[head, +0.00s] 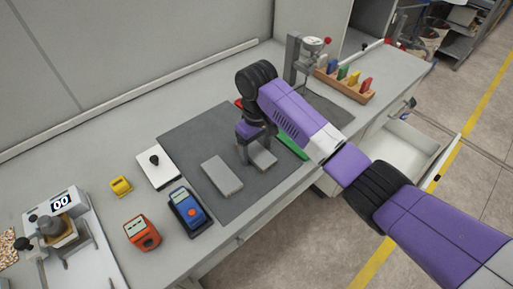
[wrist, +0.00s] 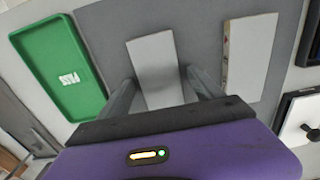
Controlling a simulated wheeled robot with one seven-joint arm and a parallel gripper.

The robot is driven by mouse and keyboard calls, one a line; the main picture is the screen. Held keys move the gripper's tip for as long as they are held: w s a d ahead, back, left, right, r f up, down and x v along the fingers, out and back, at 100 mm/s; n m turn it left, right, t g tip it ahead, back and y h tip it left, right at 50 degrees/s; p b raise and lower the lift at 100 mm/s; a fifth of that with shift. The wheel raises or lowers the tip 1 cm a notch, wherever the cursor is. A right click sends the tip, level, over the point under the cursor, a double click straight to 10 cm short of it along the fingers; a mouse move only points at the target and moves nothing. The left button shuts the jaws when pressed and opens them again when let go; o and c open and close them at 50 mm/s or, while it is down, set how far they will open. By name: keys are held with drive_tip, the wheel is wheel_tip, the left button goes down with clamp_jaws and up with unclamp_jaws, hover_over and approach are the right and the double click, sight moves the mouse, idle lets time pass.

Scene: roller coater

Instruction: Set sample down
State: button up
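My gripper (head: 257,151) points down over the dark grey mat (head: 185,143). A flat light-grey plate, likely the sample (head: 264,159), lies at or just above the mat under it. The wrist view shows this plate (wrist: 155,65) between my two fingers (wrist: 160,76). The fingers stand apart, with a narrow gap seen at the right finger; the left one looks close to the plate's edge. Contact there is unclear. A second grey plate (head: 221,176) lies on the mat to the left, and in the wrist view (wrist: 249,52) it is to the right.
A green tray (head: 291,144) lies right of the gripper, partly hidden by my arm. A blue device (head: 189,209), an orange device (head: 142,233), a white block with a black knob (head: 157,167) and a yellow item (head: 121,186) stand left. A wooden rack (head: 345,86) stands at the back right.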

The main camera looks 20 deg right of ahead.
sight(256, 152)
wheel_tip(256, 152, up, 12)
drive_tip(key=p, duration=0.1)
drive_tip(key=shift+r+p, duration=0.2)
drive_tip(key=shift+p, duration=0.15)
idle(0.7)
